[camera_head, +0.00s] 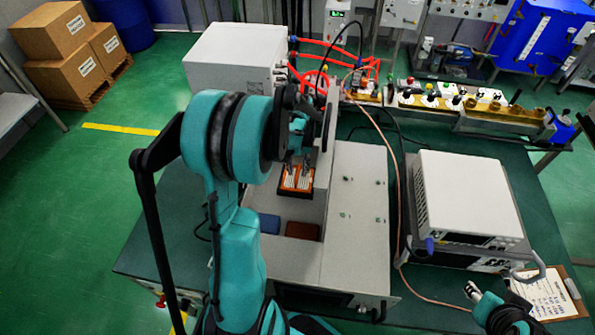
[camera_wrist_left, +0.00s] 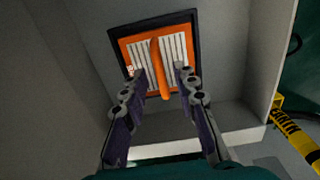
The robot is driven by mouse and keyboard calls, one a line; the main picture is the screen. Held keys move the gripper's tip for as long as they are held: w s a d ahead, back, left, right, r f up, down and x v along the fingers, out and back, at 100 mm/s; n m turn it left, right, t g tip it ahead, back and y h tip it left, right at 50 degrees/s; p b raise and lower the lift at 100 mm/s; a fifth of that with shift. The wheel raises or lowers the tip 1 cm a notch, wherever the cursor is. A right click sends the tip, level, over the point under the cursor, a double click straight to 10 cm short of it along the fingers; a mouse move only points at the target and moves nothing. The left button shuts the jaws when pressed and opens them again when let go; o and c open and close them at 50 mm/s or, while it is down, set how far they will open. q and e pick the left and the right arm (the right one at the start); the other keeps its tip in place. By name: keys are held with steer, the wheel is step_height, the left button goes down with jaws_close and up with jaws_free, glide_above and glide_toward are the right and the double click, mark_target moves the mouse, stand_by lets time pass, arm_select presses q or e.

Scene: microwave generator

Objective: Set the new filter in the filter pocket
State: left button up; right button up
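The filter (camera_head: 297,177), with white pleats and an orange frame, sits inside a black surround at the inner wall of the grey cabinet (camera_head: 357,215). In the left wrist view the filter (camera_wrist_left: 138,52) looks set within the black pocket rim (camera_wrist_left: 117,43); how deep it sits I cannot tell. Its orange handle (camera_wrist_left: 160,72) sticks out toward me. My left gripper (camera_wrist_left: 159,76) has its fingers apart on both sides of the handle, with gaps to it. My right gripper (camera_head: 471,290) is at the lower right, away from the cabinet; its opening is unclear.
A blue block (camera_head: 269,223) and a brown block (camera_head: 303,231) lie in the cabinet's open bay. A white instrument (camera_head: 465,195) stands on the right. A clipboard (camera_head: 548,296) lies near my right gripper. Red hoses (camera_head: 335,52) and cables run behind the cabinet.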

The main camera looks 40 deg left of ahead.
mark_target(298, 172)
arm_select(q)
step_height(298, 172, up, 9)
steer(key=p, duration=0.2)
arm_select(e)
step_height(298, 172, up, 2)
steer(key=shift+r, duration=0.2)
